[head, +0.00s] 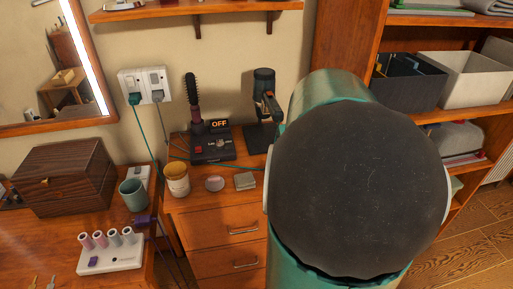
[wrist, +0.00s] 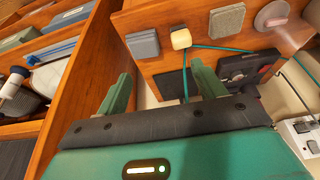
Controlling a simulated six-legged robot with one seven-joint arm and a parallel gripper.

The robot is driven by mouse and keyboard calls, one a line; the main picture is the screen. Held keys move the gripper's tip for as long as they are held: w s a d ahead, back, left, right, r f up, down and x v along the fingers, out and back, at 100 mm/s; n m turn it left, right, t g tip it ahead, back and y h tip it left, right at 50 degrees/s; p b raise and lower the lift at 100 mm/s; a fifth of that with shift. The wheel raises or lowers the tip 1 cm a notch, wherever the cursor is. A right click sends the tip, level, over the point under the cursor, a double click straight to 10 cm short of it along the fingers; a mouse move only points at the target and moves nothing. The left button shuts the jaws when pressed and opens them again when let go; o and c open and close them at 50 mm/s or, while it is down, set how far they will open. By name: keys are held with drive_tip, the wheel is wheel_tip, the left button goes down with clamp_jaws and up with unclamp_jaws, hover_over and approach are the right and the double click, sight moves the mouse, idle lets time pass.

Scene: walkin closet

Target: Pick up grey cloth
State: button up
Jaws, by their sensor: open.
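My gripper (wrist: 160,85) shows in the wrist view with its two green fingers apart and nothing between them. It is near the wooden cabinet with the small items on top. A folded grey cloth (head: 492,6) lies on the upper shelf at the top right of the head view, cut by the frame edge. A grey, soft-looking bundle (head: 456,135) sits on a lower shelf, and a grey bundle also shows at the left of the wrist view (wrist: 50,82). I cannot tell which of these is the task's cloth. In the head view my arm hides my gripper.
The shelf unit holds a dark bin (head: 405,88) and a white bin (head: 470,80). The drawer cabinet (head: 228,228) bears a hairbrush (head: 193,95), a jar (head: 177,180) and small boxes. A teal cable (wrist: 215,48) crosses near the fingers. Open floor (head: 470,235) shows at lower right.

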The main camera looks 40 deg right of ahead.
drive_tip(key=shift+m, duration=0.3)
drive_tip(key=w+d+f, duration=0.1)
drive_tip(key=d+f, duration=0.1)
drive_tip(key=f, duration=0.2)
drive_tip(key=w+d+f, duration=0.1)
drive_tip(key=d+f, duration=0.1)
drive_tip(key=f, duration=0.2)
drive_tip(key=d+f, duration=0.2)
drive_tip(key=f, duration=0.2)
drive_tip(key=shift+w+f, duration=0.3)
drive_tip(key=shift+w, duration=0.1)
drive_tip(key=c, duration=0.7)
